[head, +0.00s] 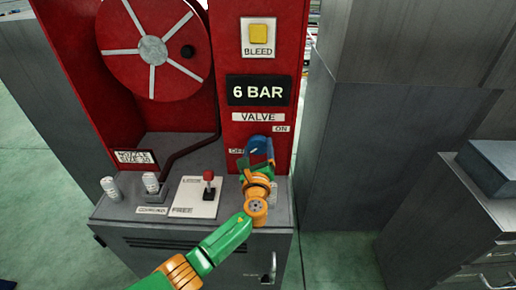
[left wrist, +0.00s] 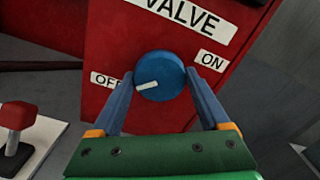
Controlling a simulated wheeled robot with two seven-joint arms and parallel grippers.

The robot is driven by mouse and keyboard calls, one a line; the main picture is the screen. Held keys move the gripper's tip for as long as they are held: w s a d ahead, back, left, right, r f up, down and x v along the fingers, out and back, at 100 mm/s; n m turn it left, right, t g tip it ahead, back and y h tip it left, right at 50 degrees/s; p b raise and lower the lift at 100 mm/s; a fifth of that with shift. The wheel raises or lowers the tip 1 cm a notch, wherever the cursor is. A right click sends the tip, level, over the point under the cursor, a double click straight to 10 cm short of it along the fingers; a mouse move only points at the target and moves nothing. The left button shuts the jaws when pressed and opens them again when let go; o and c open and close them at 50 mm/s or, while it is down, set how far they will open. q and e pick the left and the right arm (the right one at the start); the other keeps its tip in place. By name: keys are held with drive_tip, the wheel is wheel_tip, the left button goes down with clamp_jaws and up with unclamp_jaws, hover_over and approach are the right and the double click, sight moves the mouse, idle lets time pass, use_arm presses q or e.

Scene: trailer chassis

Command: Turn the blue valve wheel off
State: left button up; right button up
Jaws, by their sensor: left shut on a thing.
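The blue valve wheel (left wrist: 160,80) is on the red panel below the VALVE label (left wrist: 190,15). In the left wrist view its white pointer mark (left wrist: 148,86) points left and slightly down, toward the OFF label (left wrist: 103,79). The ON label (left wrist: 213,61) is to its right. My left gripper (left wrist: 158,82) has one finger on each side of the wheel and is shut on it. In the head view the wheel (head: 258,148) is partly hidden by my left gripper (head: 257,160). My right gripper is not in view.
The display (head: 258,91) reads 6 BAR, with a yellow BLEED button (head: 259,34) above. A red-knobbed lever (head: 209,184) stands on the ledge left of my gripper. A red hose reel (head: 153,50) is at upper left. Grey cabinets (head: 370,130) stand at right.

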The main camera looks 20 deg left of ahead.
use_arm(q)
drive_tip(key=shift+r, duration=0.2)
drive_tip(key=o, duration=1.2)
drive_tip(key=shift+f, duration=0.1)
drive_tip(key=shift+o, duration=0.2)
drive_tip(key=v, duration=0.7)
